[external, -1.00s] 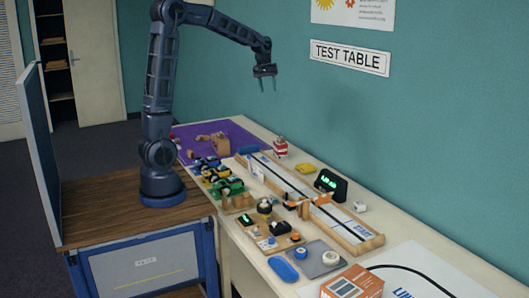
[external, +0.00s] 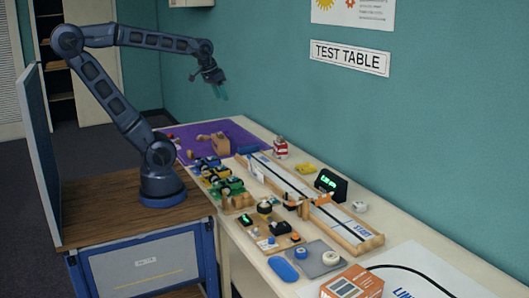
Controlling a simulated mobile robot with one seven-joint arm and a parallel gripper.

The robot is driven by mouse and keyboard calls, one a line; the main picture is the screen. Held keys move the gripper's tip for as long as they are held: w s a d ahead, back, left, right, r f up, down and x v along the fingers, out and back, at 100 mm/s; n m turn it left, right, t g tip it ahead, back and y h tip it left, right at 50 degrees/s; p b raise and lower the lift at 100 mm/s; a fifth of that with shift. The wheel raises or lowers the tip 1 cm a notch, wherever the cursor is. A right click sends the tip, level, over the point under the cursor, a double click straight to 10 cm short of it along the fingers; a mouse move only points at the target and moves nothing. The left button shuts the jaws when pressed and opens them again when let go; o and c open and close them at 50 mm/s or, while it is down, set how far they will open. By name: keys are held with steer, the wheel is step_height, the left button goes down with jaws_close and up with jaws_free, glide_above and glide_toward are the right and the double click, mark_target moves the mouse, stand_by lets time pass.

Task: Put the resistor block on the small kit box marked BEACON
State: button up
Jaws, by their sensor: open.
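My gripper (external: 220,91) is open and empty, high in the air over the far end of the table, above the purple mat. I cannot pick out the resistor block for sure among the small parts at this size. No BEACON marking is readable in the external view. A small red-and-white box-like item (external: 280,149) stands at the table's back edge by the wall, but I cannot tell whether it is the kit box. It is below and to the right of my gripper, well apart from it.
The purple mat (external: 190,135) holds a tan wooden piece (external: 221,143). A long wooden track (external: 345,223) runs along the table.

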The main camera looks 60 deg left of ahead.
steer(key=shift+m, duration=0.8)
steer(key=s, duration=0.1)
steer(key=s+f, duration=0.1)
steer(key=s, duration=0.1)
steer(key=s+d+f, duration=0.1)
steer(key=shift+s+d, duration=0.1)
steer(key=shift+s, duration=0.25)
